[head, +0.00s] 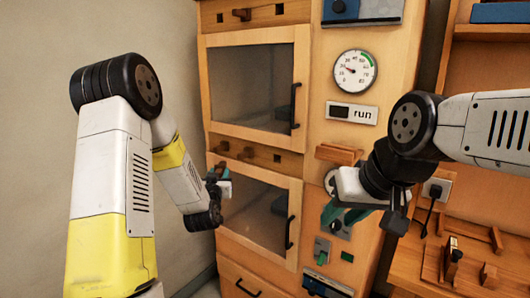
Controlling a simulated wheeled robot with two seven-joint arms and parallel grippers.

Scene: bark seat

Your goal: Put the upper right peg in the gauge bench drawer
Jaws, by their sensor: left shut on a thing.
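My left gripper (217,180) is shut on a small brown thing, probably a peg, mostly hidden by the fingers. It is in front of the left edge of the lower glass door. The upper rail (262,14) at the top of the wooden cabinet has one peg (242,14) near its middle and dark holes to its left and right. The lower rail (262,157) has pegs at its left and middle (248,154) and a dark hole at its right. A drawer front (238,278) with a dark handle shows at the bottom. My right gripper (342,214) looks open and empty, before the right panel.
The upper glass door (262,85) and lower glass door (258,217) are shut. A round gauge (355,71) and a run sign (351,113) are on the right panel. A workbench (405,270) with wooden pieces stands at the right. A bare wall is at the left.

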